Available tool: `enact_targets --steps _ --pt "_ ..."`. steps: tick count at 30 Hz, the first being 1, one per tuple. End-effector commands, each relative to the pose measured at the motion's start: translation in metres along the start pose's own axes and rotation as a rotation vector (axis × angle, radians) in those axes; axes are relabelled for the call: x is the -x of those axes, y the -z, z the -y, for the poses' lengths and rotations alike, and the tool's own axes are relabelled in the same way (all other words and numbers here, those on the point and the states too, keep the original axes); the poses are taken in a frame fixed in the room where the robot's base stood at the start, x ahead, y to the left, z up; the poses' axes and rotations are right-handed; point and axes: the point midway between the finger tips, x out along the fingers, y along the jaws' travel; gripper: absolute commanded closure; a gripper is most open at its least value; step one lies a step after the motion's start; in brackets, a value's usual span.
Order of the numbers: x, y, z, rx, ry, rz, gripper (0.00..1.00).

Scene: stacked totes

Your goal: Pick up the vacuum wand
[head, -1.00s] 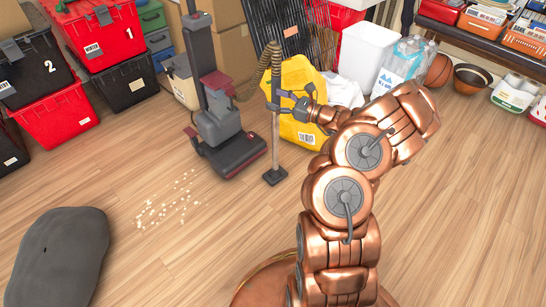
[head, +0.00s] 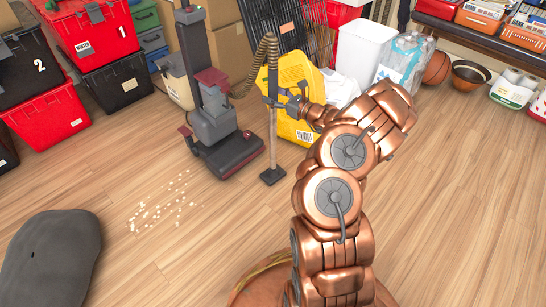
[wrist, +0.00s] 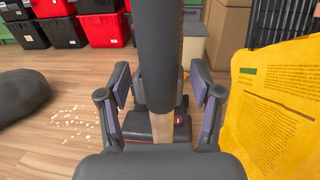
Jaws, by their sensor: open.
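The vacuum wand (head: 273,130) stands upright, a beige tube with a dark grip at the top, a ribbed hose and a flat dark floor head. It also shows in the wrist view, where its dark grip (wrist: 160,55) rises between my fingers. My gripper (head: 272,101) is open around the wand's upper part, with one finger on each side. In the wrist view my gripper (wrist: 162,110) shows gaps between both finger pads and the wand. The upright vacuum (head: 213,120), grey and dark red, stands just left of the wand.
A yellow bag (head: 296,128) stands close behind and right of my gripper. White crumbs (head: 160,208) and a grey cushion-like object (head: 50,262) lie on the floor at left. Red and black totes (head: 95,40) stack at back left. The wooden floor in front is clear.

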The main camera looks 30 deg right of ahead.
Motion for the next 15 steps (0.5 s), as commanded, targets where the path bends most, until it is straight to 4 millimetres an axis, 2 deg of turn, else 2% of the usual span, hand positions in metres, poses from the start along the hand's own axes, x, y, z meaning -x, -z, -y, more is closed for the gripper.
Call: enact_targets --steps 3,10,15 --pt "-0.0061 0.0002 -0.0004 0.001 -0.001 0.000 0.35" --pt "-0.0063 -0.0006 0.0000 0.000 0.000 0.000 0.36" --pt "-0.0062 -0.0005 -0.0001 0.000 0.000 0.000 0.54"
